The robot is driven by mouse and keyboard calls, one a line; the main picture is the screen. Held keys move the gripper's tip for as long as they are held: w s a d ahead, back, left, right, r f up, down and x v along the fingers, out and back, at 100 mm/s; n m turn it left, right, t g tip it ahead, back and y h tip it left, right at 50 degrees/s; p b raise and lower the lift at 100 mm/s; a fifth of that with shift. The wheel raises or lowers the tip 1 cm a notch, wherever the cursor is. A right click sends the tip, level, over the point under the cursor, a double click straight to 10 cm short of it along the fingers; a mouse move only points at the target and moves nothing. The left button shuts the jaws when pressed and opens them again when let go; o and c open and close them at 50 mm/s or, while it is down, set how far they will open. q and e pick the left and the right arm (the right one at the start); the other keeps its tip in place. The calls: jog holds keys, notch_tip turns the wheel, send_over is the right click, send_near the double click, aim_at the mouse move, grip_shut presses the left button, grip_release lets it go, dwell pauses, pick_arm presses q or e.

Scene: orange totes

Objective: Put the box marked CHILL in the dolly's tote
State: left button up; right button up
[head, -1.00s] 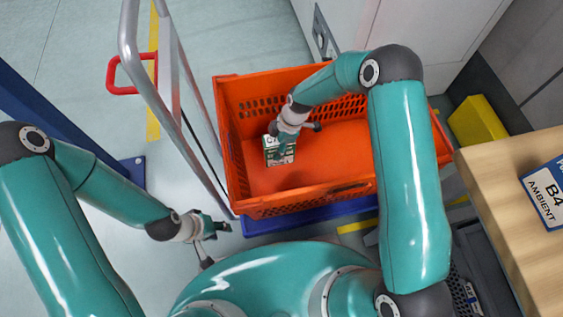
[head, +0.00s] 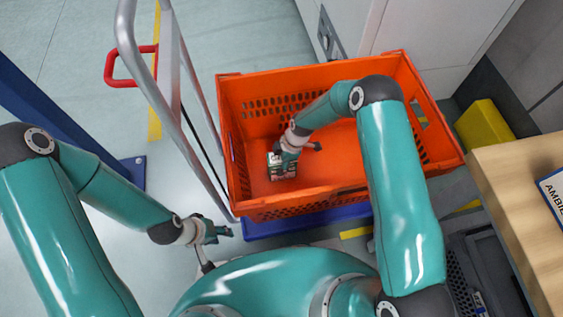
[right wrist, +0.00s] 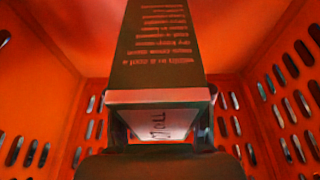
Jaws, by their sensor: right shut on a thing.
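The orange tote (head: 345,206) sits on a blue dolly (head: 300,226) in the head view. A small box with green and white faces (head: 283,170) is inside the tote's walls, towards its left end. My right gripper (head: 285,152) reaches down into the tote and is shut on this box. In the right wrist view the box (right wrist: 160,50) shows a dark printed side and a pale face with partly readable lettering that looks like CHILL. Whether the box touches the tote floor I cannot tell. My left gripper (head: 218,232) is empty and apart from the tote; its fingers look spread.
A metal frame with a red handle (head: 130,66) stands left of the tote. A wooden bench (head: 510,190) with a blue-and-white label is at the right, beside a yellow block (head: 482,122). The rest of the tote's floor is clear.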

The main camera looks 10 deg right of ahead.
jog(key=o, duration=1.4)
jog(key=p+v, duration=0.3)
jog(key=v, duration=0.9)
jog(key=shift+r, duration=0.15)
